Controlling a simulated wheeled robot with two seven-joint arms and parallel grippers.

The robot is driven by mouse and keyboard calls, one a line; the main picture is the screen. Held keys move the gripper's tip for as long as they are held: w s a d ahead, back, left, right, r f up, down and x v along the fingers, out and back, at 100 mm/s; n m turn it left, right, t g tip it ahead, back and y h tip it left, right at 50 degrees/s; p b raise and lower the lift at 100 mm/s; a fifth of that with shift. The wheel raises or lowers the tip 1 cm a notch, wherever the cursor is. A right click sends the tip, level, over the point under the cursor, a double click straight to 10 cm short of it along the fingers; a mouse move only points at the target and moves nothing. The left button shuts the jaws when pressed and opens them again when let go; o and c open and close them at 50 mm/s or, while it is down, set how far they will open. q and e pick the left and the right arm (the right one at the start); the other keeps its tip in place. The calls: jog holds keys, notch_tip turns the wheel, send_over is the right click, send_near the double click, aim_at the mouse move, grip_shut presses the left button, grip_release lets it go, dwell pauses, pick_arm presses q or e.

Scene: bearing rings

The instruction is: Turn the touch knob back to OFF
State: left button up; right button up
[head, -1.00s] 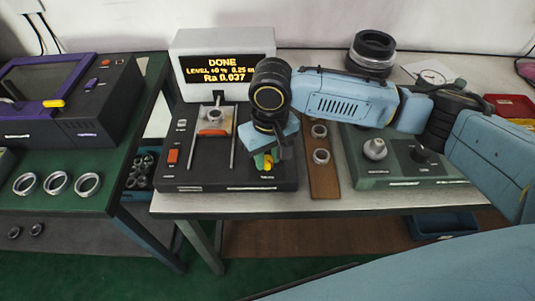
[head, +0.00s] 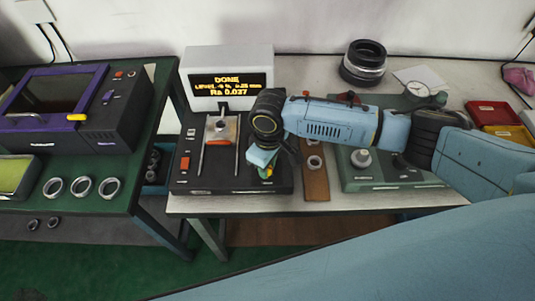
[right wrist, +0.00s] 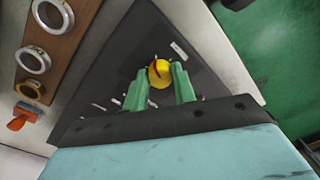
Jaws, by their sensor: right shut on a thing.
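The touch knob (right wrist: 158,72) is yellow with a dark red mark, on the dark top of the tester. My right gripper (right wrist: 160,84) has its two green fingers on either side of the knob, shut on it. In the head view my right gripper (head: 265,168) reaches down over the front right of the black tester (head: 240,183) and mostly hides the knob. The knob's labels are too small to read. My left gripper is not in view.
A brown strip (head: 316,188) with rings stands right of the tester, then a green-grey device (head: 362,180) with a knob. A dark ring stack (head: 364,63) stands behind. On the left green table are a purple-framed machine (head: 75,115) and three rings (head: 81,187).

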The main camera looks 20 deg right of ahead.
jog(key=shift+r+n+p, duration=0.25)
jog(key=shift+n+p, duration=0.5)
jog(key=shift+n, duration=0.25)
jog(key=n+p, duration=0.2)
jog(key=shift+f+n, duration=0.1)
jog(key=shift+n, duration=0.2)
jog(key=n+p, duration=0.1)
jog(key=n, duration=0.1)
jog(key=shift+n, duration=0.4)
jog(key=n+p, duration=0.1)
jog(key=n, duration=0.1)
jog(key=shift+n, duration=0.3)
jog(key=n+p, duration=0.1)
jog(key=n, duration=0.4)
jog(key=shift+a+f+n, duration=0.1)
jog(key=shift+n, duration=0.2)
jog(key=n, duration=0.3)
jog(key=shift+w, duration=0.1)
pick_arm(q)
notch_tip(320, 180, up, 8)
pick_arm(e)
jog(key=shift+n+h, duration=0.3)
jog(key=shift+n, duration=1.5)
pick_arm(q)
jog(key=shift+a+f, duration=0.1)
pick_arm(e)
jog(key=o, duration=1)
